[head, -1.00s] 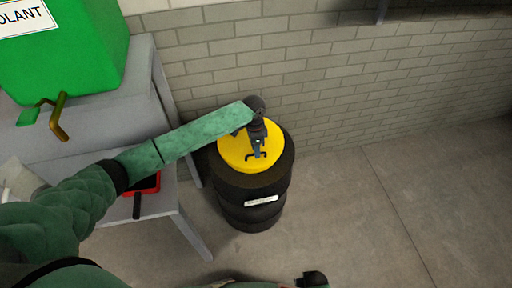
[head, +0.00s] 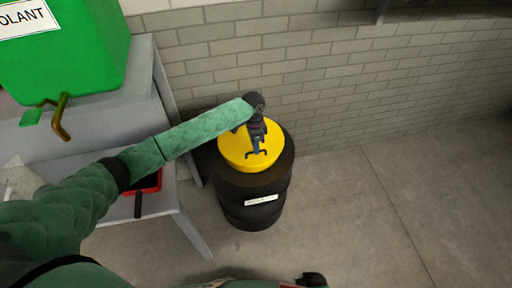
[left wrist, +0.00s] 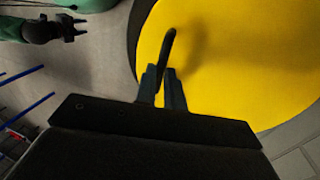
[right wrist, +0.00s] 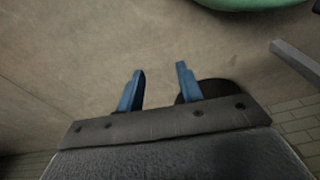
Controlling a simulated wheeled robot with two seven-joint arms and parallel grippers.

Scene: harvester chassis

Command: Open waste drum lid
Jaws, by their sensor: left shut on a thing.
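The black waste drum (head: 240,212) stands on the floor by the brick wall, with a pale label on its side. Its round yellow lid (head: 234,154) lies on top and looks level; the left wrist view shows the lid large (left wrist: 240,60). My left gripper (head: 257,144) is over the lid, pointing down. In the left wrist view its fingers (left wrist: 161,80) are shut on the dark lid handle (left wrist: 168,46). My right gripper (head: 314,280) is low at the bottom edge, away from the drum. In the right wrist view its blue fingers (right wrist: 160,82) are apart and empty.
A grey table (head: 150,219) stands just left of the drum, with a red tray (head: 152,183) partly behind my left arm. A green container (head: 70,50) with a brass tap (head: 61,122) stands at upper left. The floor (head: 345,215) right of the drum is clear.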

